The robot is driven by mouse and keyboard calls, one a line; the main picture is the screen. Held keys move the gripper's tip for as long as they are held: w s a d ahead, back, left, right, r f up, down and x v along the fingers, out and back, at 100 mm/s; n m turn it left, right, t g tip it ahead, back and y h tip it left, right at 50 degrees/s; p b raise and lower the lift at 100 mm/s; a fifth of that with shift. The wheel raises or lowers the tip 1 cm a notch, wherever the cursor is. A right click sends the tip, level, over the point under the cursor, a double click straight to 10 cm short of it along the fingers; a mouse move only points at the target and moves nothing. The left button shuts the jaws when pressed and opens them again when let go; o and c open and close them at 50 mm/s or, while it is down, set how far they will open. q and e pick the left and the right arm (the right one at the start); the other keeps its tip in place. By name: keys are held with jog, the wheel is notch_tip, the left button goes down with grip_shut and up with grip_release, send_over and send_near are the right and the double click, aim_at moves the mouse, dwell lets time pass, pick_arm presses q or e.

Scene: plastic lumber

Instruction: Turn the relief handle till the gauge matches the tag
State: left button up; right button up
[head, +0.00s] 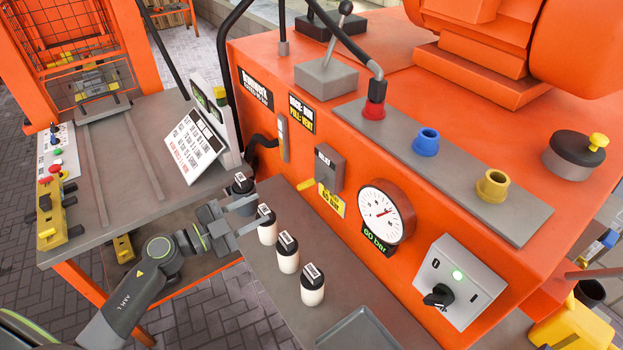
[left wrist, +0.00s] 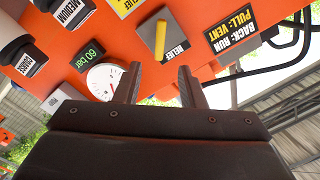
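The relief block (head: 331,168) is a grey box on the orange machine front, with a yellow handle (head: 305,184) at its lower left. In the left wrist view the handle (left wrist: 160,40) stands out from the block. A yellow tag (head: 331,199) hangs below; its lettering is small, seemingly ending in "bar". The round white gauge (head: 382,214) has a red needle pointing to the right and slightly up, and a green "60 bar" readout (head: 379,243) beneath it. My left gripper (head: 247,214) is open and empty, short of the handle and apart from it. My right gripper is out of view.
Several black-capped white jars (head: 287,254) stand on the grey shelf (head: 345,290), close to my left gripper. A grey switch box (head: 453,283) with a green lamp is right of the gauge. A sign board (head: 196,146) stands on the left table.

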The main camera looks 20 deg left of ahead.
aim_at(302, 187)
pick_arm(q)
jog(key=p+x, duration=0.2)
jog(key=x, duration=1.3)
jog(key=shift+w+d+p, duration=0.25)
jog(key=shift+w+p, duration=0.05)
grip_shut()
